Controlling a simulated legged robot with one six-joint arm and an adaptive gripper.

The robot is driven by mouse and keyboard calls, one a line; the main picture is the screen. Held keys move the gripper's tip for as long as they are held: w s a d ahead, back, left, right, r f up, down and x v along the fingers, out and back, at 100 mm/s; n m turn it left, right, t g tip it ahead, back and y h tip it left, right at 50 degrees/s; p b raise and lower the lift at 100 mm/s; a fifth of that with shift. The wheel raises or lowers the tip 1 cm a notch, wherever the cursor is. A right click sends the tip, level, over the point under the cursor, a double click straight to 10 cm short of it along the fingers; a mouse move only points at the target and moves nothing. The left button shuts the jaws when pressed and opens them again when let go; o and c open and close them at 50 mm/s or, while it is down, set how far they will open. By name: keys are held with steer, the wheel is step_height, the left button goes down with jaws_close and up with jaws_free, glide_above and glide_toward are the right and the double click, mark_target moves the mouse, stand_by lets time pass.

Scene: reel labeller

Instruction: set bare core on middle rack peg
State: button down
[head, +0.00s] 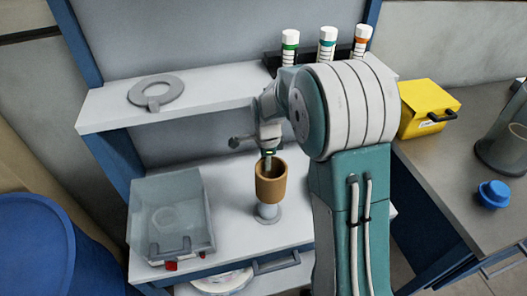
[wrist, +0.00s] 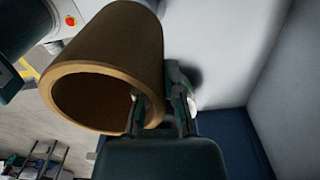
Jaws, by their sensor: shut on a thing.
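The bare core (head: 270,183) is a brown cardboard tube, roughly upright in the head view, over a pale grey stand with a round foot (head: 268,213). I cannot tell whether it rests on the stand or hangs just above it. My gripper (head: 268,158) comes from above and is shut on the core's rim. In the wrist view, the core (wrist: 125,45) fills the upper left, its open end facing me. One finger of my gripper (wrist: 162,98) is inside the bore and the other outside the wall. I cannot clearly identify the middle rack peg.
A clear box (head: 170,215) stands left on the lower shelf. A yellow box (head: 428,108) and blue cap (head: 493,194) are on the right bench. A blue drum (head: 35,245) stands lower left.

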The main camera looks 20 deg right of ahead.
steer(key=f, duration=0.2)
steer(key=f+m, duration=0.1)
steer(key=shift+w+f, duration=0.2)
steer(key=shift+f, duration=0.2)
stand_by(0.3)
steer(key=shift+a, duration=0.15)
steer(key=shift+f, duration=0.1)
stand_by(0.4)
steer(key=shift+f, duration=3.75)
steer(key=c, duration=0.7)
jaws_free()
